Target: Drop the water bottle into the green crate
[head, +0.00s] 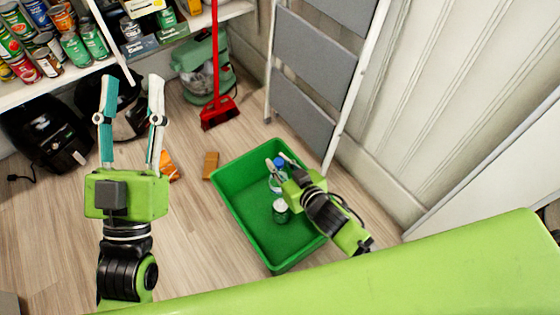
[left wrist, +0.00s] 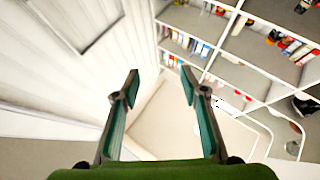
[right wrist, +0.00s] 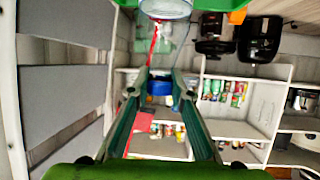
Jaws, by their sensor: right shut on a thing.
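The water bottle (head: 275,182) is clear with a blue cap and is at my right gripper (head: 279,160), over the green crate (head: 240,222). My right gripper is shut on it. In the right wrist view the blue cap (right wrist: 159,87) shows between the fingers. The bottle is partly hidden by the gripper in the head view, and I cannot tell whether it touches the crate floor. The crate sits on the floor. My left gripper (head: 131,98) is open and empty, left of the crate.
A jar with a white lid (head: 281,211) stands in the crate. A grey-stepped ladder (head: 305,97) is behind it. A red broom (head: 219,111), an orange packet (head: 169,166) and a brown box (head: 210,165) are to the left. Shelves with cans (head: 75,48) fill the upper left.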

